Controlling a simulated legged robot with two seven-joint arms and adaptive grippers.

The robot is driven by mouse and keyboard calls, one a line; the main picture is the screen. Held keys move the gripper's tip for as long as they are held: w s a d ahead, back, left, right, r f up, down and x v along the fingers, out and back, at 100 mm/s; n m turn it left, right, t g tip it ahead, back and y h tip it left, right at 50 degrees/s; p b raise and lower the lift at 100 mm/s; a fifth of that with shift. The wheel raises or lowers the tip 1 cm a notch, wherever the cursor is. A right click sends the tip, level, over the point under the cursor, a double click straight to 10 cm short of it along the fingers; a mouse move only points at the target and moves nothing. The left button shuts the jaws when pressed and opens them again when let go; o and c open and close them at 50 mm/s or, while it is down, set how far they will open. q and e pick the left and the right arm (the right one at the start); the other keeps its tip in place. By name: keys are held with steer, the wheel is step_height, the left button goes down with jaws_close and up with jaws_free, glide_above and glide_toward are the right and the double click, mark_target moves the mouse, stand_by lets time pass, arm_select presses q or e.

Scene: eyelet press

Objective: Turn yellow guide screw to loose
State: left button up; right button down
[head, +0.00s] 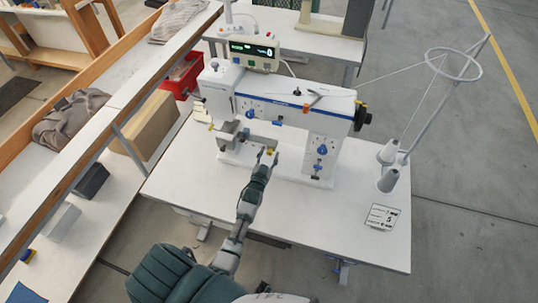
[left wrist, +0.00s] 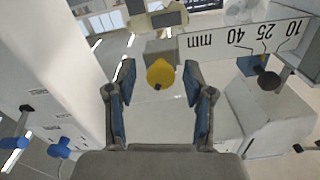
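The yellow guide screw (left wrist: 160,74) is a round yellow knob with a small dark mark on its lower edge. It sits in front of a grey block on the machine in the left wrist view. It also shows as a small yellow spot in the head view (head: 270,152), by the fingertips. My left gripper (left wrist: 160,84) is open, its blue-padded fingers on either side of the screw with a gap on each side. In the head view my left gripper (head: 267,157) reaches in at the front of the white machine (head: 285,98). My right gripper is not in view.
Blue knobs (left wrist: 59,148) are at lower left.

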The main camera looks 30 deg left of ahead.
arm_select(q)
steer(key=v, duration=1.2)
steer(key=shift+f, duration=0.1)
